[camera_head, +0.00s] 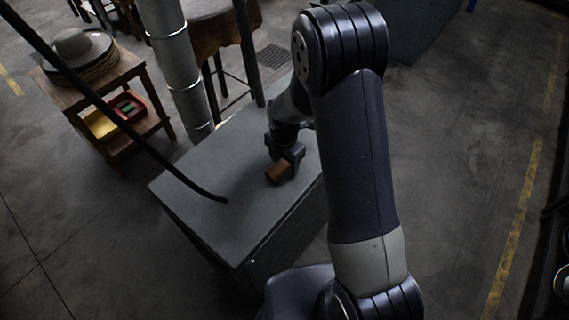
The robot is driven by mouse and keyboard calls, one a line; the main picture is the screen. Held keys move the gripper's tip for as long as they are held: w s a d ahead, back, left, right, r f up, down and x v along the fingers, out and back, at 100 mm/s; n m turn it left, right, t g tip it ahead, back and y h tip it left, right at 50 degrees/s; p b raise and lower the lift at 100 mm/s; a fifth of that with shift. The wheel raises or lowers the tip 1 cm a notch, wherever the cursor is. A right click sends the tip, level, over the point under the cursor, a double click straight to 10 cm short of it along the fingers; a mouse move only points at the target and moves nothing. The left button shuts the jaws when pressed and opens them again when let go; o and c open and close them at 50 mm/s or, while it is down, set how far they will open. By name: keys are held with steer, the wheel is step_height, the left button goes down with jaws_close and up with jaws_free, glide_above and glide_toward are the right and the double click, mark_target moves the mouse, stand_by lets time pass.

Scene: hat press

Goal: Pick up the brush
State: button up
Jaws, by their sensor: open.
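The brush appears as a small brown block (277,173) lying on the grey top of the cabinet (216,160). My gripper (285,167) is over the cabinet top, right at the brown block, and partly covers its far side. My gripper is open. The fingertips are small and dark, so I cannot tell whether they stand around the block or just beside it.
A wooden stand (150,74) at the left bears a grey hat (73,46) and, lower down, a yellow tray (99,124) and a red tray (130,106). A grey pipe (177,60) stands behind the cabinet. A dark bar (120,120) slants down to the cabinet top.

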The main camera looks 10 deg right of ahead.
mark_target(285, 162)
steer(key=shift+c, duration=0.3)
steer(key=c, duration=1)
steer(key=shift+r, duration=0.1)
steer(key=shift+c, duration=0.2)
step_height(285, 162, up, 10)
steer(key=shift+f+b, duration=0.1)
steer(key=shift+b, duration=0.45)
steer(key=o, duration=0.5)
steer(key=c, duration=0.4)
